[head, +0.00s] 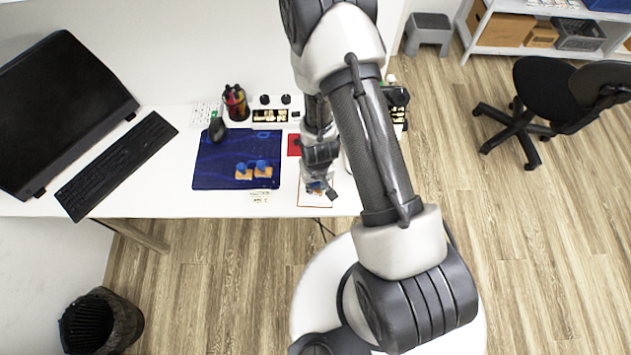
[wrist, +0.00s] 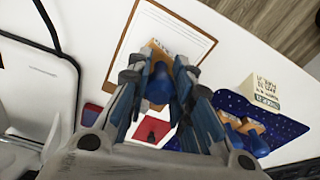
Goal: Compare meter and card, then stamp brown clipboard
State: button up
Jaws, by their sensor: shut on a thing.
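My gripper (head: 320,178) is shut on a stamp with a blue handle (wrist: 160,84) and a wooden base. In the wrist view, my gripper (wrist: 158,72) holds it over the white paper of the brown clipboard (wrist: 128,38); I cannot tell whether it touches. The clipboard (head: 315,205) lies at the desk's front edge, partly hidden by my gripper. The meter (head: 270,116), a white box with a lit yellowish display and black knobs, stands at the back.
Two more blue-handled stamps (head: 243,171) (head: 263,168) stand on the blue mat (head: 215,165). A red pad (head: 293,145) lies beside my gripper. A pen cup (head: 236,103), mouse (head: 217,129), keyboard (head: 117,165) and monitor (head: 65,115) are farther left.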

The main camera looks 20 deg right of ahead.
jog(key=shift+s+f+b, duration=0.1)
jog(key=shift+f+b, duration=0.5)
jog(key=shift+b, duration=0.05)
dwell(1.7)
jog(key=shift+r, duration=0.15)
jog(key=shift+r+p, duration=2.45)
jog(key=shift+r, duration=0.95)
